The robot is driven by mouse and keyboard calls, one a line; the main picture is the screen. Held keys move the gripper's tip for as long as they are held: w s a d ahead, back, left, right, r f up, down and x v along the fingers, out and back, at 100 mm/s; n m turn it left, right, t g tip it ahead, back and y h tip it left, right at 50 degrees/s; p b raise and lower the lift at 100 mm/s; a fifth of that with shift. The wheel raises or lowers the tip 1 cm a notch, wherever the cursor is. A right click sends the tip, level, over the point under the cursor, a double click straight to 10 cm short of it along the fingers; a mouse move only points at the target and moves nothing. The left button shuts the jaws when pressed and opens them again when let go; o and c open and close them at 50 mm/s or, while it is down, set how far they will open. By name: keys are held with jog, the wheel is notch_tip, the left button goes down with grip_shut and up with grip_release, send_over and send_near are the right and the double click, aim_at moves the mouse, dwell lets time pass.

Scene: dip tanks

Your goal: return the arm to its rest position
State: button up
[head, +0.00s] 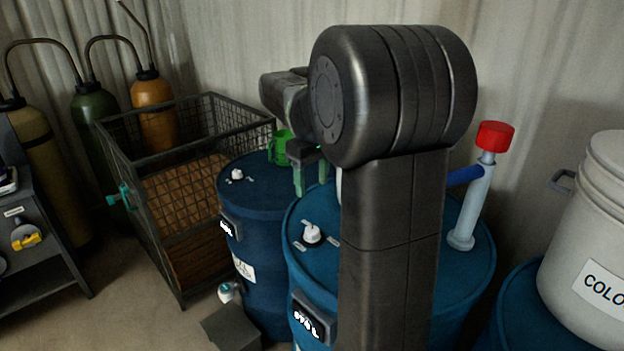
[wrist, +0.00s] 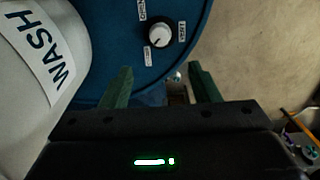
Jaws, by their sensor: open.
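My arm stands upright in the middle of the head view and hides part of the tanks behind it. My gripper (head: 311,172) is over the blue tanks, partly hidden by my arm. In the wrist view my gripper (wrist: 160,88) shows two green fingers spread apart with nothing between them. Beyond the fingers is a blue tank top with a white-and-black knob (wrist: 159,35). A white container marked WASH (wrist: 45,65) stands close on the left in the wrist view.
A wire crate (head: 130,190) and gas cylinders (head: 95,115) stand at the left. Blue tanks (head: 262,300) stand beside and behind my arm. A post with a red cap (head: 495,136) and a white bucket (head: 560,262) stand at the right. Bare floor (head: 110,290) shows at lower left.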

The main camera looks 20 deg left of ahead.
aim_at(312, 229)
jog(key=shift+f, duration=0.15)
notch_tip(312, 229, down, 14)
jog(key=shift+r+p, duration=0.2)
jog(key=shift+p, duration=0.4)
jog(key=shift+r, duration=0.1)
